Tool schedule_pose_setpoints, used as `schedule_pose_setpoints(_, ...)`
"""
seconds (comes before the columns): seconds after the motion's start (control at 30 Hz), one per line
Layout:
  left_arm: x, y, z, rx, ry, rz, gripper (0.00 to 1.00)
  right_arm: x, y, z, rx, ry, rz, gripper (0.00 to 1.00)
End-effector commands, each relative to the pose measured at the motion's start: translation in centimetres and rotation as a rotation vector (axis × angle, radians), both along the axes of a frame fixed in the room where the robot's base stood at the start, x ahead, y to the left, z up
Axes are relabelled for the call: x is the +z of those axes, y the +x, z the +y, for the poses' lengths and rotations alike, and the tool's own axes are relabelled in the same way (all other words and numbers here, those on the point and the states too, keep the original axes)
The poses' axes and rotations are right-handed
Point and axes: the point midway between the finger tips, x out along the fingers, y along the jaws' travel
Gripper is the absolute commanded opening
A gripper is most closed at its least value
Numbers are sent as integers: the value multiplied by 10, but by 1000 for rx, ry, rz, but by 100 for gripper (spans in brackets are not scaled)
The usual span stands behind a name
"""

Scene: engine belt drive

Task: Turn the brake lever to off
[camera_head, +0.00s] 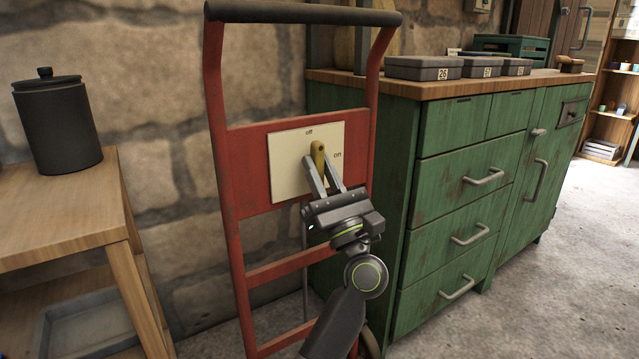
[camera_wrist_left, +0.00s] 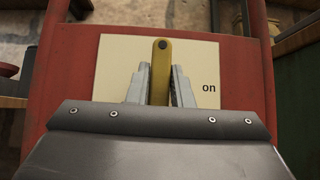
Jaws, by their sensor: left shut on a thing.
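The brake lever (camera_head: 318,155) is a yellow handle on a cream plate (camera_head: 284,165) fixed to a red metal frame. The plate is marked "off" at the top and "on" at the right. The lever points up, toward the "off" mark, in the head view. My left gripper (camera_head: 323,176) is shut on the lever from below. In the left wrist view the lever (camera_wrist_left: 161,70) stands upright between the fingers of my left gripper (camera_wrist_left: 160,85), with "on" to its right. The lever's lower part is hidden by the gripper. My right gripper is not in view.
The red frame (camera_head: 222,150) stands before a stone wall. A green cabinet (camera_head: 440,185) with grey boxes (camera_head: 424,68) on top is close on the right. A wooden table (camera_head: 60,215) with a dark canister (camera_head: 58,125) is on the left.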

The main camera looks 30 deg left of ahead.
Motion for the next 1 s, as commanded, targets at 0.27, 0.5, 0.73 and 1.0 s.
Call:
schedule_pose_setpoints(0.27, 0, 0, 0, -1, -13, -28, 0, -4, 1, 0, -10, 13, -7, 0)
schedule_pose_setpoints(0.5, 0, 0, 0, 0, -12, -27, 0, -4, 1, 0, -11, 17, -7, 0)
schedule_pose_setpoints(0.73, 0, 0, 0, -1, -12, -26, 40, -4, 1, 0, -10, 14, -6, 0)
schedule_pose_setpoints(1.0, 0, 0, 0, 0, -12, -26, 40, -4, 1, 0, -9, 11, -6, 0)
